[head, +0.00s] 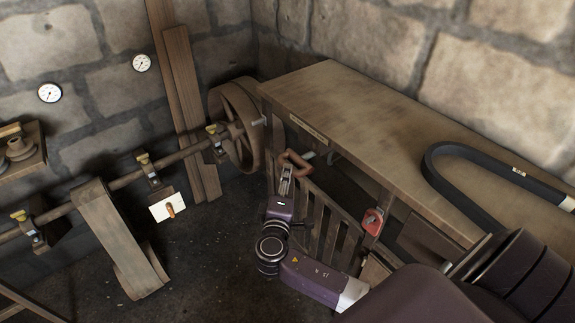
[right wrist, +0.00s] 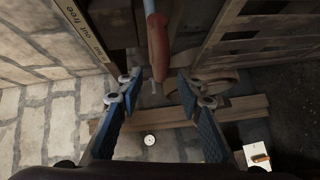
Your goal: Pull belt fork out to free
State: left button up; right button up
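The belt fork's brown handle (head: 295,160) is below the bench's front edge, near its left end, with a pale metal rod beside it. In the right wrist view the handle (right wrist: 157,45) hangs from the top, its end near the gap between my fingertips. My right gripper (head: 287,176) is just below the handle in the head view. Its fingers (right wrist: 158,88) are apart in the right wrist view, with nothing clamped between them. A label strip (head: 308,130) is on the bench edge; in the wrist view it (right wrist: 85,30) reads "out free". My left gripper is not in view.
The wooden bench (head: 345,110) bears a black belt-like loop (head: 435,165). A red tagged piece (head: 372,221) hangs at its front. Slats (head: 325,215) stand close to my right arm. A line shaft (head: 185,152) with a large pulley (head: 224,108) and a wide belt (head: 112,235) is left.

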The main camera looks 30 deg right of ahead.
jog(key=p+x, duration=0.1)
jog(key=x, duration=0.4)
jog(key=shift+w+d+f, duration=0.1)
jog(key=shift+w+d, duration=0.05)
jog(key=shift+w, duration=0.1)
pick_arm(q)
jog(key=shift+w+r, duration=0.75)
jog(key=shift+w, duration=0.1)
pick_arm(e)
grip_shut()
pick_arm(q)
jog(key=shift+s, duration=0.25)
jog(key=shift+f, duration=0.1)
pick_arm(e)
jog(key=shift+f, duration=0.1)
